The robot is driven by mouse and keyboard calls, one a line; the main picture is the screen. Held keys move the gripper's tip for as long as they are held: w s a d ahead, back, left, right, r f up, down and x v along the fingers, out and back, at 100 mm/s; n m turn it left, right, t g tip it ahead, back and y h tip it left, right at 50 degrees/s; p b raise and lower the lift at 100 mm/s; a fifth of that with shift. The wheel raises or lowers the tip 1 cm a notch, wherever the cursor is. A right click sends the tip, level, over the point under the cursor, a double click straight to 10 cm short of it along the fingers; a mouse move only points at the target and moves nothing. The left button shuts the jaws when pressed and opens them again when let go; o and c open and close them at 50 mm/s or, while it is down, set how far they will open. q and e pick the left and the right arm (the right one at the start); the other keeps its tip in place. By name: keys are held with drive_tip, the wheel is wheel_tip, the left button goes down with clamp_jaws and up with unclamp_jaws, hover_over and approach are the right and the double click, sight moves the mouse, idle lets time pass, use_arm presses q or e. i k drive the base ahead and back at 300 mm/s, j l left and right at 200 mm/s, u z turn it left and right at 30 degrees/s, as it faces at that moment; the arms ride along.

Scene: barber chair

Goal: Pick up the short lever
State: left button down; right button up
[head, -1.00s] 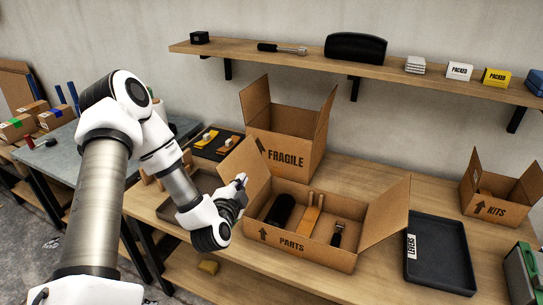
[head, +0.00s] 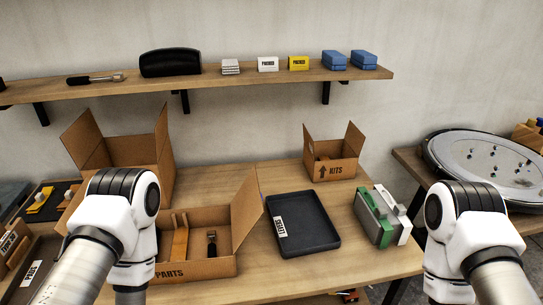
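A short lever-like piece with a metal head (head: 211,237) and a dark handle lies in the cardboard PARTS box (head: 205,270). A longer lever-like piece with a black handle and metal end (head: 95,79) lies on the wall shelf at the left. My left arm stands in front of the left part of the PARTS box and hides it. My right arm is at the right, in front of the table's right end. Neither gripper shows in the head view.
A flat wooden piece (head: 180,238) is also in the PARTS box. An empty black LEVERS tray (head: 315,225) lies right of it. A KITS box (head: 335,170) stands behind. Green and white cases (head: 375,222) stand at the table's right end. A bigger open box (head: 150,150) stands behind my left arm.

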sight(212, 236)
drive_tip(key=k+j, duration=0.1)
drive_tip(key=j, duration=0.4)
drive_tip(key=k+j, duration=0.1)
drive_tip(key=j, duration=0.85)
drive_tip(key=k+j, duration=0.15)
drive_tip(key=j, duration=0.35)
drive_tip(key=k+j, duration=0.1)
drive_tip(key=j, duration=0.4)
drive_tip(key=k+j, duration=0.1)
drive_tip(key=j, duration=0.4)
drive_tip(key=i+z, duration=0.05)
